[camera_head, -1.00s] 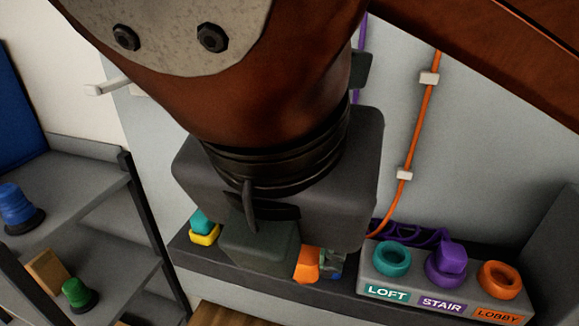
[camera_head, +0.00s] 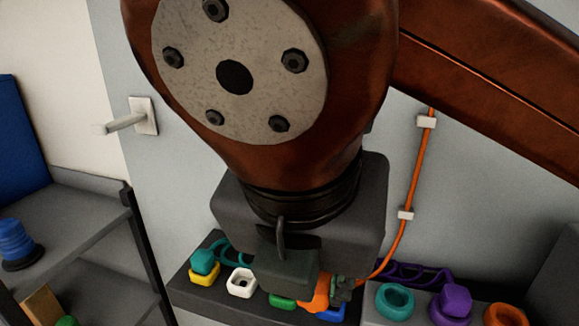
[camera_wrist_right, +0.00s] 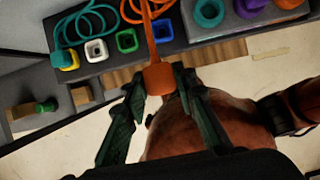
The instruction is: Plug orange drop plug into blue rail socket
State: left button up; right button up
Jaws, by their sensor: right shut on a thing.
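My right gripper (camera_wrist_right: 160,84) is shut on the orange drop plug (camera_wrist_right: 160,77), which sits between its fingertips in the wrist view. An orange cord runs from the plug up across the rail. The orange plug (camera_head: 315,302) also shows beside my gripper in the head view, partly hidden. The blue rail socket (camera_wrist_right: 166,30) is in the row on the dark rail, partly crossed by the orange cord. In the head view the blue socket (camera_head: 331,314) is mostly hidden behind the plug and gripper. The plug is apart from the socket in the wrist view. My left gripper is not in view.
A green socket (camera_wrist_right: 127,40), a white socket (camera_wrist_right: 96,50) and a yellow socket with a teal plug (camera_head: 203,262) line the rail to the left. A grey box right of them carries a teal ring (camera_head: 395,301), purple plug (camera_head: 452,301) and orange ring (camera_head: 506,315).

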jog(key=w+d+p, duration=0.2)
jog(key=w+d, duration=0.2)
jog(key=w, duration=0.5)
jog(key=shift+d, duration=0.2)
dwell(0.5)
